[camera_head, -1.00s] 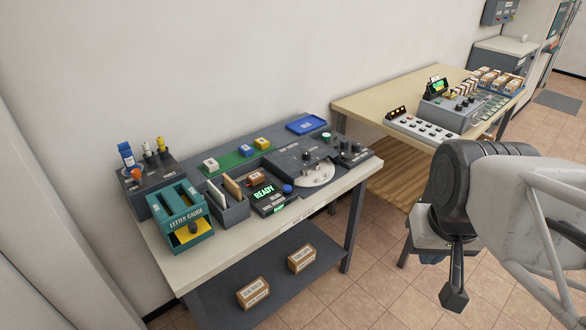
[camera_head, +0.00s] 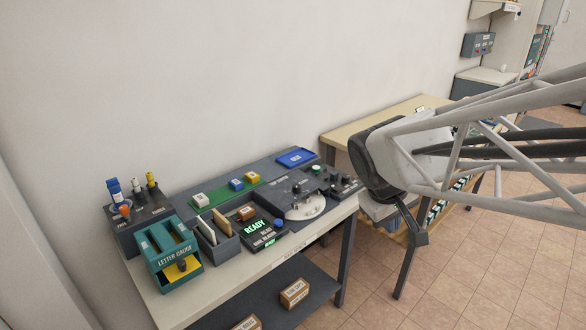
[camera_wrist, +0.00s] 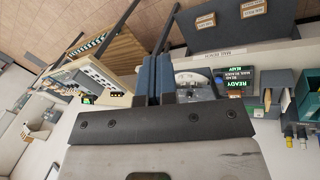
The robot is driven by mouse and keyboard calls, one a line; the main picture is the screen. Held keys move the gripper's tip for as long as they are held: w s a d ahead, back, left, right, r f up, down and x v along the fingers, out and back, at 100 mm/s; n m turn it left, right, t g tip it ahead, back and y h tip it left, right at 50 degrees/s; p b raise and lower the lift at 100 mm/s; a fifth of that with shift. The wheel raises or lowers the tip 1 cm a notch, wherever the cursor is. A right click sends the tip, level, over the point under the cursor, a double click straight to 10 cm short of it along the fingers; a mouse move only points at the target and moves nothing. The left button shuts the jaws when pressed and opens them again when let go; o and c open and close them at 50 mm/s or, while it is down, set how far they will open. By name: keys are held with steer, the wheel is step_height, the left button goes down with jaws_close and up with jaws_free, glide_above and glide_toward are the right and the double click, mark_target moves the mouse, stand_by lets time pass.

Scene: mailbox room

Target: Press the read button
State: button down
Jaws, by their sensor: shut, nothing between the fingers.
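The reader (camera_head: 264,234) is a dark box with a green lit READY display, on the near table. A round blue button (camera_head: 279,223) sits at its right edge; it appears to be the read button, though its small lettering is hard to read. My gripper (camera_head: 421,238) is shut and empty, off the table's right end and well apart from the button. Its fingers (camera_wrist: 153,78) point toward the tables in the wrist view.
The teal letter gauge (camera_head: 172,254) and a grey letter holder (camera_head: 218,238) stand left of the reader. A dark console with a round pale dial (camera_head: 305,208) lies between reader and gripper. A second wooden table (camera_head: 345,137) stands behind my arm.

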steer(key=w+a+f+n+t+h, duration=0.1)
steer(key=w+a+f+n, duration=0.2)
steer(key=w, duration=0.5)
steer(key=w+a+f+n+h, duration=0.1)
steer(key=w+a+n, duration=0.4)
steer(key=w, duration=0.4)
steer(key=n+t+h, duration=0.1)
steer(key=n+t, duration=0.3)
steer(key=n, duration=0.2)
glide_above(279, 222)
step_height(279, 222, down, 11)
steer(key=shift+f, duration=4.35)
